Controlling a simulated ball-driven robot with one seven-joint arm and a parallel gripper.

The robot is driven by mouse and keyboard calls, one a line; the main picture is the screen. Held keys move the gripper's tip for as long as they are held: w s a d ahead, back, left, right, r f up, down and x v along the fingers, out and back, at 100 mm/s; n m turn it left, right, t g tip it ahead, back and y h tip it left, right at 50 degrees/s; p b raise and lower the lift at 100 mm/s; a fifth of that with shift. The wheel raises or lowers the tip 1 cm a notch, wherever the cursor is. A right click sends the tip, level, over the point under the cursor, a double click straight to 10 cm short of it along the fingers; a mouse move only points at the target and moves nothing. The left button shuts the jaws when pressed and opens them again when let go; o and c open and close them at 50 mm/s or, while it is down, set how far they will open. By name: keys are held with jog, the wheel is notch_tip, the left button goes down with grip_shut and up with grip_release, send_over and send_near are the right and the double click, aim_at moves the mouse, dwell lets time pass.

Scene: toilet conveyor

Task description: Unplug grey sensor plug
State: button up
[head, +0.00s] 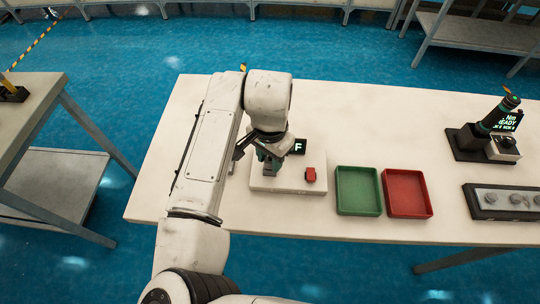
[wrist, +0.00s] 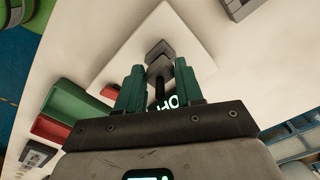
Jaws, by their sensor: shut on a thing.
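The grey sensor plug (wrist: 159,52) shows in the wrist view between and just beyond my green fingertips. A dark stem runs back from it between the fingers. My gripper (wrist: 160,72) is shut on it, above the white base plate (wrist: 122,50). In the head view, my gripper (head: 270,160) reaches down over the left part of the same white plate (head: 285,185), and my arm hides most of the plug. I cannot tell whether the plug is seated or free of its socket.
A red button (head: 310,174) and a small lit display (head: 299,146) are on the plate. Green (head: 358,191) and red (head: 406,194) trays stand to its right. Farther right are a dark tool station (head: 485,140) and a grey bar (head: 505,201). The table behind the trays is clear.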

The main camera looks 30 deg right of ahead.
jog(key=shift+r, duration=0.1)
jog(key=shift+r+p, duration=1.25)
jog(key=shift+r, duration=0.15)
